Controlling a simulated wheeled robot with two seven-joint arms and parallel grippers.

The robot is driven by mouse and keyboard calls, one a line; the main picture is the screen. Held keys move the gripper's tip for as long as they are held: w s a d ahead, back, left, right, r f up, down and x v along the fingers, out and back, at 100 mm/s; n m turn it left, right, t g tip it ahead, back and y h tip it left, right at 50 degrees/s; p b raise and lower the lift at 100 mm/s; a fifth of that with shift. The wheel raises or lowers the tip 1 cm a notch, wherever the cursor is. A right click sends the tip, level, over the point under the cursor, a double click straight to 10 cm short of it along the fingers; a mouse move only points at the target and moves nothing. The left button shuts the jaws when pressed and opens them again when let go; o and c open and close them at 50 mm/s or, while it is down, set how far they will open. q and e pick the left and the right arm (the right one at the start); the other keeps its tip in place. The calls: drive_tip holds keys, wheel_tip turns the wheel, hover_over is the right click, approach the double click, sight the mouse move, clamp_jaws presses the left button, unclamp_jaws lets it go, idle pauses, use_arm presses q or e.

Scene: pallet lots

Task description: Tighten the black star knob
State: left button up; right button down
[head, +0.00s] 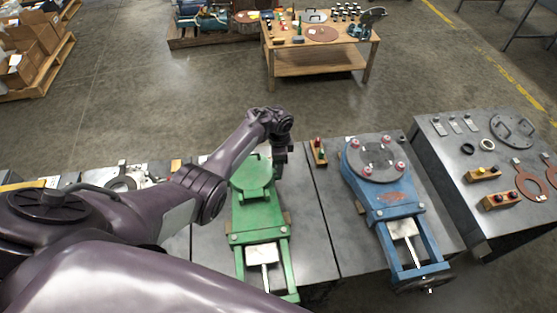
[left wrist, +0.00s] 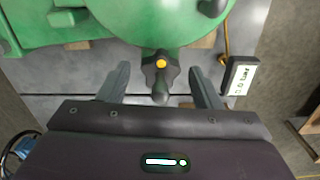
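The star knob (left wrist: 161,78) shows in the left wrist view as a dark lobed knob with an orange centre, beside the rounded edge of a green machine body (left wrist: 150,20). A dark rounded end sticks out just below the knob. My left gripper (left wrist: 159,70) is open, with one finger on each side of the knob and a visible gap on both sides. In the head view my left gripper (head: 282,158) points down at the right edge of the green machine (head: 252,205); the knob cannot be made out there. My right gripper is not in view.
A small display box (left wrist: 241,76) with a yellow cord stands right of the knob. A blue machine (head: 388,200) sits on the bench to the right. A grey table (head: 450,150) with rings and small blocks is at far right. A wooden table (head: 320,60) stands behind.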

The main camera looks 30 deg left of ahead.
use_arm(q)
drive_tip(key=shift+r, duration=0.1)
wheel_tip(320, 180, up, 8)
drive_tip(key=shift+f+p, duration=0.2)
drive_tip(key=shift+p, duration=0.5)
